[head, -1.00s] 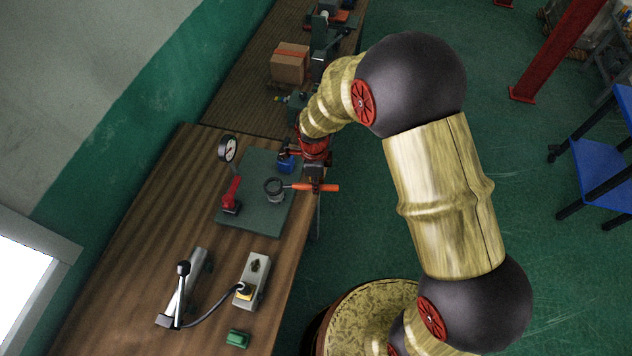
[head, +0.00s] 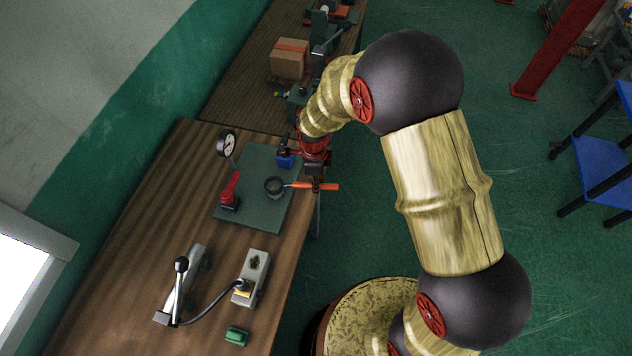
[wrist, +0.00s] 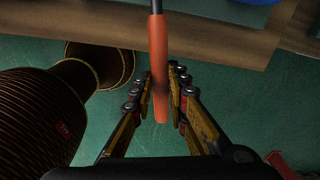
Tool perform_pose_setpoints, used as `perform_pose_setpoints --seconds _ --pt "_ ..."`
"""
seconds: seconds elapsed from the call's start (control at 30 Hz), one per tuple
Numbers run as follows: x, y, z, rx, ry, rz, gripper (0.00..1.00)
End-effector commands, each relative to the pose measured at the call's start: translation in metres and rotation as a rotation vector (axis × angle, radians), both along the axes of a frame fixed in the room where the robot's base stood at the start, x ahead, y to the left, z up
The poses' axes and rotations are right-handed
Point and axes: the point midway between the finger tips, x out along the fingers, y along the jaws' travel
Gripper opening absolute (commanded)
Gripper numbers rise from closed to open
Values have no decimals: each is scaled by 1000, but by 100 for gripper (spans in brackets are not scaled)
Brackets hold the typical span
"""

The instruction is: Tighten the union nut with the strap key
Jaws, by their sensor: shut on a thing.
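The strap key has an orange handle (head: 322,187) and a dark shaft running left to the round dark union nut (head: 274,186) on the green plate (head: 250,212). Its strap end is at the nut; I cannot tell how tightly it wraps. My gripper (head: 316,184) is shut on the orange handle, beyond the table's front edge. In the wrist view the orange handle (wrist: 160,62) stands between the two fingers of my gripper (wrist: 162,92), its shaft going out at the top. The nut is out of the wrist view.
A red-handled lever (head: 231,190) and a pressure gauge (head: 228,144) stand on the plate's left side, a blue block (head: 285,160) at its back right. A lever device (head: 182,290), a grey box (head: 251,277) and a green block (head: 236,336) lie nearer. A carton (head: 289,60) sits behind.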

Motion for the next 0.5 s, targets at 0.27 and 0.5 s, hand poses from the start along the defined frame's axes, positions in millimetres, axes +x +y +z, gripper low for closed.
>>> perform_pose_setpoints --seconds 0.27,0.5 --pt "0 0 0 0 -1 0 0" --pt "0 0 -4 0 -1 0 0"
